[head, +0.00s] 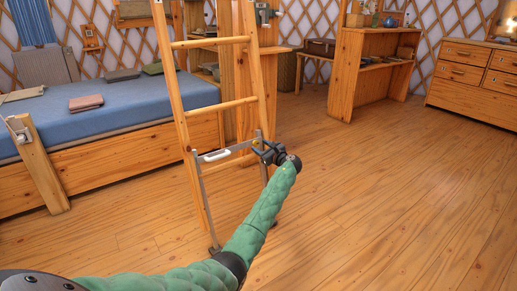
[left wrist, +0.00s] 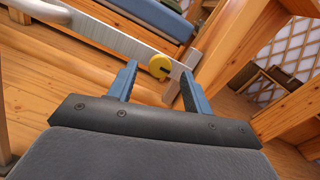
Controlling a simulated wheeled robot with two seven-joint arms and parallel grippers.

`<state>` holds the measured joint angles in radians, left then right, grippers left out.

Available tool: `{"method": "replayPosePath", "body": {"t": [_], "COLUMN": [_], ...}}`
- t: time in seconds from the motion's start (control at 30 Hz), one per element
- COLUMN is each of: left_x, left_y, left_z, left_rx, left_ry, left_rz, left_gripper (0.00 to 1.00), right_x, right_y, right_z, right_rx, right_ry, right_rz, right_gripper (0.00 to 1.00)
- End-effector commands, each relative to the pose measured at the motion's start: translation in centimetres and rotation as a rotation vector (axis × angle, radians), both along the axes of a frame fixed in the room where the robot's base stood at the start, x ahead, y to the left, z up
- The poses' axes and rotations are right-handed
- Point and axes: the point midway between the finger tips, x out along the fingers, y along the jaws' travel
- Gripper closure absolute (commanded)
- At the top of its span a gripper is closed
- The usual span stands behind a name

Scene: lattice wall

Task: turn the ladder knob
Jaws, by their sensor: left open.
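The wooden ladder (head: 175,85) stands against the bed in the head view. A metal bar with a white handle (head: 215,155) crosses it low down; the bar also shows in the left wrist view (left wrist: 105,35). The small round yellow ladder knob (left wrist: 159,67) sits near the bar's end, with a dark slot in its side. It is tiny in the head view (head: 256,142). My left gripper (head: 262,149) is open at the ladder's right rail. In the left wrist view its blue fingers (left wrist: 158,74) stand on either side of the knob, with gaps. My right gripper is not in view.
The bed (head: 125,105) with a blue mattress lies behind and left of the ladder. A wooden post (head: 40,165) stands at the left. A shelf unit (head: 350,75) and a drawer chest (head: 470,75) are farther back. The wooden floor to the right is clear.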

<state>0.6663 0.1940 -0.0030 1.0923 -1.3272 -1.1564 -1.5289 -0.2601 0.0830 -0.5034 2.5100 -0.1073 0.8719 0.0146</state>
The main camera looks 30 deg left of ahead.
Motion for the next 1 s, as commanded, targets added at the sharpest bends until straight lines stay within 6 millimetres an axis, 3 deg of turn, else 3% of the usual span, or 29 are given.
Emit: {"method": "replayPosePath", "body": {"t": [0.2,0.53,0.57,0.8,1.0], "left_x": [0.7,0.8,0.8,0.8,0.8], "left_y": [1.8,2.2,2.2,2.2,2.2], "left_z": [-0.1,0.0,0.0,0.0,0.0], "left_rx": [0.000,0.000,0.000,0.000,-0.004], "left_ry": [0.000,-0.001,-0.001,-0.001,-0.010], "left_rz": [0.000,-0.001,-0.001,-0.001,0.002], "left_gripper": [0.50,0.50,0.52,0.95,0.95], "right_x": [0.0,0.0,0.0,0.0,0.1], "right_y": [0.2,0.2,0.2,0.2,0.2], "right_z": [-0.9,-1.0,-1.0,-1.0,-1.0], "right_rx": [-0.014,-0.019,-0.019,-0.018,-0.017], "right_ry": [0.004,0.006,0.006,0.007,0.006], "right_rz": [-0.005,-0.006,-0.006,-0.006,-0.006], "right_gripper": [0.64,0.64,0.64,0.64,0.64]}}
